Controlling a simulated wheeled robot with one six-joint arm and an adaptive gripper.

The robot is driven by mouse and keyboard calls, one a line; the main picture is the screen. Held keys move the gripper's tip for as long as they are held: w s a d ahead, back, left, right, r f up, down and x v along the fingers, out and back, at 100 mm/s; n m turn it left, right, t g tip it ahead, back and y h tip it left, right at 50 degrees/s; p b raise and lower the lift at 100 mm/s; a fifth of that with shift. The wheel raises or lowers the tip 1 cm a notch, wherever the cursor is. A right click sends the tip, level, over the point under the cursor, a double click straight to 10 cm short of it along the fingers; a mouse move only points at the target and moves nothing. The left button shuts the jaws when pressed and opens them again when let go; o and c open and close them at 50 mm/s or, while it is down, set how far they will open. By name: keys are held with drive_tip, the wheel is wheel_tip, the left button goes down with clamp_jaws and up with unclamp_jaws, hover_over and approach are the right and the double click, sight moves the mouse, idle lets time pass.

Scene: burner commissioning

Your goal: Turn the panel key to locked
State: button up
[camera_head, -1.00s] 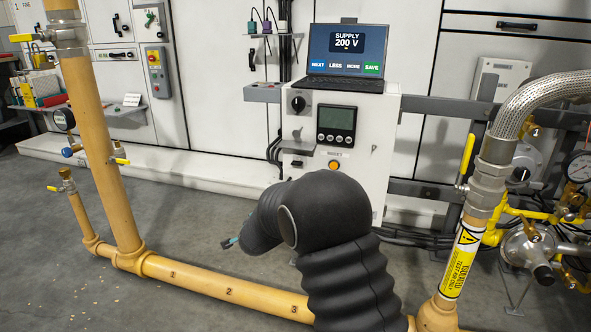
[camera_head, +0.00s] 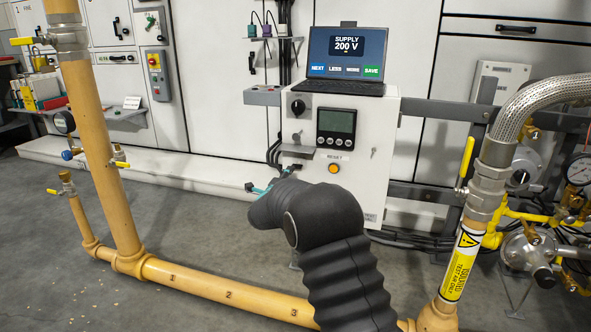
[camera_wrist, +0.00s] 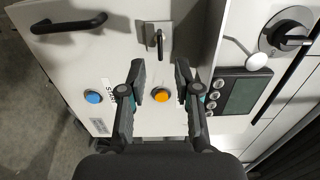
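The white control panel (camera_head: 352,195) stands ahead in the head view. A small key-like metal piece (camera_head: 374,152) is on its front, right of the orange button (camera_head: 334,168); its turn position is too small to read. In the wrist view, a metal plate with an upright dark piece (camera_wrist: 159,42) lies beyond the fingertips; I cannot tell whether this is the key. My gripper (camera_wrist: 161,78) is open and empty. Its fingers frame the orange button (camera_wrist: 162,95) in the picture, apparently apart from it. In the head view, my gripper (camera_head: 268,186) is partly hidden by my wrist.
The panel also carries a display (camera_head: 336,125), a rotary knob (camera_head: 298,105) and a small shelf (camera_head: 298,152). A laptop (camera_head: 346,58) reading 200 V stands on top. Yellow pipework (camera_head: 200,284) runs across the front.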

sight(297, 166)
drive_tip(key=x, duration=0.7)
clamp_jaws()
